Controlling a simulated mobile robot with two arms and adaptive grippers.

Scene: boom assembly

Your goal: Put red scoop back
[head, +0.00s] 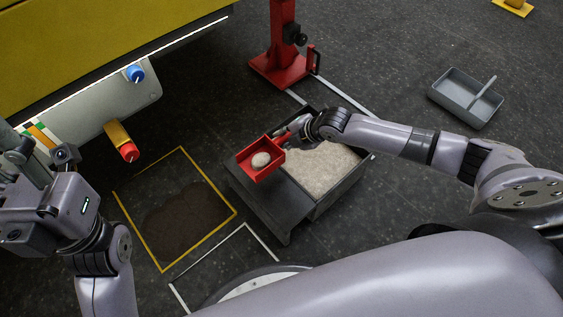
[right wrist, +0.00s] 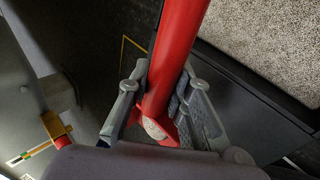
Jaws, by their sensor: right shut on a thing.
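The red scoop (head: 250,163) is a small open box with a pale lump of material in it. It is over the dark lid part of the bin, left of the bin's pale grains. My right gripper (head: 288,136) is shut on its handle. In the right wrist view the red handle (right wrist: 180,50) runs between the two fingers of the right gripper (right wrist: 160,105), with part of the pale lump showing below. My left gripper (head: 18,160) is at the far left, apart from the scoop; its fingers are not clear.
The grey bin (head: 345,193) holds pale grains. A red stand (head: 283,65) is behind it. A grey divided tray (head: 452,98) lies at right. A yellow-framed dark patch (head: 180,215) is left of the bin. A yellow machine (head: 90,45) with blue and red knobs is upper left.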

